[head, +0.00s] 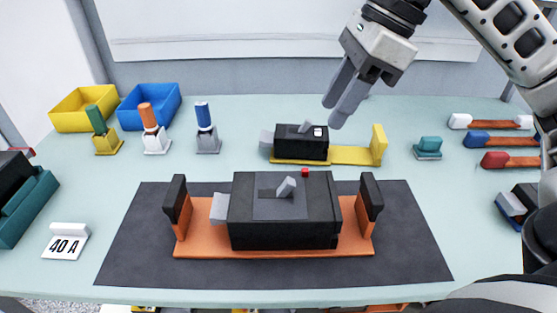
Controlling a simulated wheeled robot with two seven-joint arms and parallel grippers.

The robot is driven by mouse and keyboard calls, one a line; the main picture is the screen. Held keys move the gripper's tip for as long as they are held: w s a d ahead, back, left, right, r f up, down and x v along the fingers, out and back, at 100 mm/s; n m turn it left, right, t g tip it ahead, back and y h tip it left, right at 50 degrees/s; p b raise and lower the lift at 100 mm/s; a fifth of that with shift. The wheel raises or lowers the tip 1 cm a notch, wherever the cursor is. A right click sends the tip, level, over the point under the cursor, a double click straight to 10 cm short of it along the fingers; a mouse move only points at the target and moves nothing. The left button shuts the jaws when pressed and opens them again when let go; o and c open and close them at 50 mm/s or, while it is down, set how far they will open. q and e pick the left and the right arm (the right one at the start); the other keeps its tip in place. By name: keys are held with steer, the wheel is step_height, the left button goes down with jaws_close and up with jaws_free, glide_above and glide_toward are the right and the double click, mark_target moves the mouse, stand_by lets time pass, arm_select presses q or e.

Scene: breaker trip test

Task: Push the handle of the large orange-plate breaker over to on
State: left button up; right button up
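The large breaker (285,230) is a black block on an orange plate (200,240), between two upright posts with black pads. Its small grey handle (286,188) sticks up from the grey panel on top and leans to the right. A red button shows at its back edge. My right gripper (338,108) comes in from the upper right. It hangs above and behind the large breaker, apart from it, near the smaller yellow-plate breaker (290,146). Its two fingers look close together, and their tip gap is hard to judge. My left gripper is not in view.
A dark mat (125,250) lies under the orange plate. A 40 A card (66,242) stands at left. Yellow (84,110) and blue (148,108) bins and several coloured-handled tools stand at the back left. Red, blue and white-ended tools lie at right. The mat's front is clear.

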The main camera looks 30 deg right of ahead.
mark_target(291, 181)
steer(key=x, duration=1.5)
steer(key=shift+s+f, duration=0.1)
steer(key=shift+f, duration=0.2)
jaws_close()
